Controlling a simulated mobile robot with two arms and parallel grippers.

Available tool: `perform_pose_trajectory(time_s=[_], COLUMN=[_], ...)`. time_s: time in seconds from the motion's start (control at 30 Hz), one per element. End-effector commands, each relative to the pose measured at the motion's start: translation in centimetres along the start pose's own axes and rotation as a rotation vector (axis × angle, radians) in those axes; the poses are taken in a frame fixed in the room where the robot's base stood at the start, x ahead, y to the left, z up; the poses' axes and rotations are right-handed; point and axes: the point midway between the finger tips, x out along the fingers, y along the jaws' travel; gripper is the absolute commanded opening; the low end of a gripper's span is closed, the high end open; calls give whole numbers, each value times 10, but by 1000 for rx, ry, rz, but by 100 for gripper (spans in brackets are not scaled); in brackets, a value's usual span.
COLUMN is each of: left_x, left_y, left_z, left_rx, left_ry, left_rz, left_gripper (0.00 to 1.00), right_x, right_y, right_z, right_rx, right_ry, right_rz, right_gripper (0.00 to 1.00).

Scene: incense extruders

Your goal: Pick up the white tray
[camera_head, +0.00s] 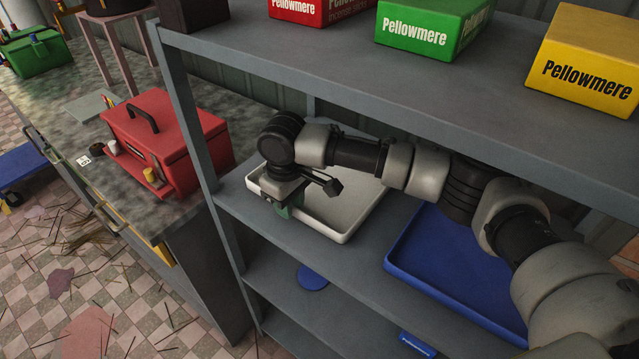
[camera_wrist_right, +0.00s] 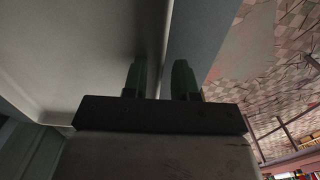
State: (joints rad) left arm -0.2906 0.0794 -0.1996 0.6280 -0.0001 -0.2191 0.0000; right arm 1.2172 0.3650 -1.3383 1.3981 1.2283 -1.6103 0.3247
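The white tray (camera_head: 335,212) lies on the middle shelf of the grey rack in the head view, partly hidden behind my right arm. My right gripper (camera_head: 290,207) points down at the tray's front rim, near its left end. In the right wrist view the tray (camera_wrist_right: 75,50) fills the left side, and its rim runs between the two green fingers of my right gripper (camera_wrist_right: 160,82). The fingers are apart, one on the tray's inner side and one on its outer side, with a gap showing. My left gripper is in neither view.
A blue tray (camera_head: 460,270) lies on the same shelf to the right, under my right arm. The upper shelf (camera_head: 400,85) carries Pellowmere boxes above the arm. A rack post (camera_head: 190,110) stands left of the white tray. A red toolbox (camera_head: 165,140) sits on the counter beyond it.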

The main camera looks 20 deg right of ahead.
Motion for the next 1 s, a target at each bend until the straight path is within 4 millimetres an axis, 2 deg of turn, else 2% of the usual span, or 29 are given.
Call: perform_pose_trajectory(time_s=[0.03, 0.17, 0.67, 0.77, 0.9, 1.0], left_x=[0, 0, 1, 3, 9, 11], left_y=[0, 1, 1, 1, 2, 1], left_z=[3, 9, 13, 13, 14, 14], left_rx=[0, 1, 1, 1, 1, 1], left_ry=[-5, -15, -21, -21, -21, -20], left_rz=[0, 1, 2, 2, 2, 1], left_gripper=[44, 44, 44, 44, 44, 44], right_x=[0, 0, -6, -17, -45, -57], right_y=[0, 0, 0, 0, -1, -28], right_z=[0, 0, -1, -1, -2, -3], right_rx=[0, 0, 0, 0, -2, -8], right_ry=[0, 0, 4, 6, 8, 6], right_rz=[0, 0, 0, 1, 0, -1], right_gripper=[20, 0, 0, 0, 0, 0])
